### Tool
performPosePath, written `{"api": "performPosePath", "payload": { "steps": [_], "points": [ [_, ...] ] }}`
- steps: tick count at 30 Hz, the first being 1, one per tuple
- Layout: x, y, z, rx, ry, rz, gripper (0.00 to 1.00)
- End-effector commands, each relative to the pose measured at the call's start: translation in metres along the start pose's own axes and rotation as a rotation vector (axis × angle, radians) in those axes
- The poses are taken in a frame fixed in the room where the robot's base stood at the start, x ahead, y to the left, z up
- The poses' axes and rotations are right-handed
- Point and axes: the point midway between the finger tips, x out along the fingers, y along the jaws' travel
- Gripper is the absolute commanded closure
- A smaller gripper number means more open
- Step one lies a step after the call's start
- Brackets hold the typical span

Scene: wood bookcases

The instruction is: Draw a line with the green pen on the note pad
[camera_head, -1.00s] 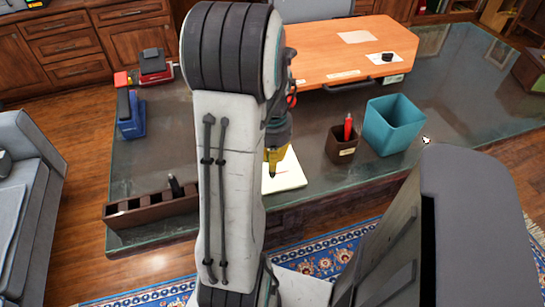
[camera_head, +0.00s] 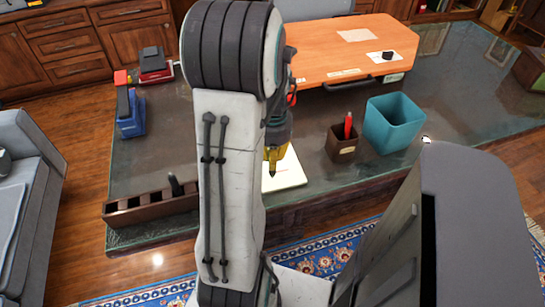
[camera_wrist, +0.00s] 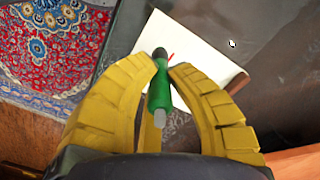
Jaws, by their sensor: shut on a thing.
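My gripper (camera_wrist: 160,78) has yellow fingers closed around the green pen (camera_wrist: 160,90), which also has a dark end pointing toward the pad. The white note pad (camera_wrist: 195,45) lies under the pen in the wrist view. A short red mark shows on the pad just right of the pen's dark end. In the head view, my gripper (camera_head: 276,155) is over the left part of the note pad (camera_head: 292,174), partly behind my arm. The pen's tip is close to the paper; I cannot tell whether it touches.
The pad lies near the desk's front edge. A brown cup (camera_head: 340,148) with a red pen (camera_head: 347,126) and a teal bin (camera_head: 394,125) stand to its right. A brown compartment tray (camera_head: 150,208) and a blue stapler-like object (camera_head: 131,118) are to the left.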

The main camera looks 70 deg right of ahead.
Motion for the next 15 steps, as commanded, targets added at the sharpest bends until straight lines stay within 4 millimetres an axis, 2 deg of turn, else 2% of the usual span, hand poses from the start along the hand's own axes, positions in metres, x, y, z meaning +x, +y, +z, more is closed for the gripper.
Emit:
{"api": "performPosePath", "payload": {
  "steps": [15],
  "points": [
    [0.0053, 0.0000, 0.0002, 0.000, -0.001, 0.000, 1.00]
  ]
}}
